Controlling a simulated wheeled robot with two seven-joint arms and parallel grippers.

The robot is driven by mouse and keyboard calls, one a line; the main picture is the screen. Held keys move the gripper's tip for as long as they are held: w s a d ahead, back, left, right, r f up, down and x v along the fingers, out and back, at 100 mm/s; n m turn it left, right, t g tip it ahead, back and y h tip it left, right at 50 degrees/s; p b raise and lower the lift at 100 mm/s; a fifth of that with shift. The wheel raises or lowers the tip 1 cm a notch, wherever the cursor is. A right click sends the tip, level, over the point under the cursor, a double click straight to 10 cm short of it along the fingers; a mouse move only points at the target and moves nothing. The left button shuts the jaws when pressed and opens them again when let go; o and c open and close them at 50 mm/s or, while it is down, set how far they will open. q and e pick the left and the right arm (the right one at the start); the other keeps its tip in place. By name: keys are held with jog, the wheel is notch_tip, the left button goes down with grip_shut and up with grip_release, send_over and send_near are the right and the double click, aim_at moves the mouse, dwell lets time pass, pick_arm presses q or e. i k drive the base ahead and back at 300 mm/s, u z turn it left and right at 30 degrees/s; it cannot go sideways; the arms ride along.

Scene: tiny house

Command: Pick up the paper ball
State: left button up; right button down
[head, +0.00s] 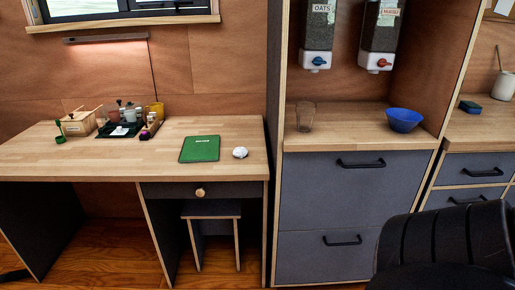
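The paper ball (240,152) is small, white and crumpled. It lies on the right part of the wooden desk top (60,160), just right of a green book (200,149) and apart from it. Neither of my grippers shows in the head view, so their state is hidden.
A dark tray (120,130) with small items and a wooden box (80,123) stand at the desk's back. A tall cabinet (275,90) borders the desk on the right. A stool (212,210) is under the desk. A black chair (445,245) fills the lower right.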

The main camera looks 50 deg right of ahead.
aim_at(239, 152)
jog(key=z, duration=3.45)
jog(key=i, duration=2.25)
jog(key=u, duration=4.2)
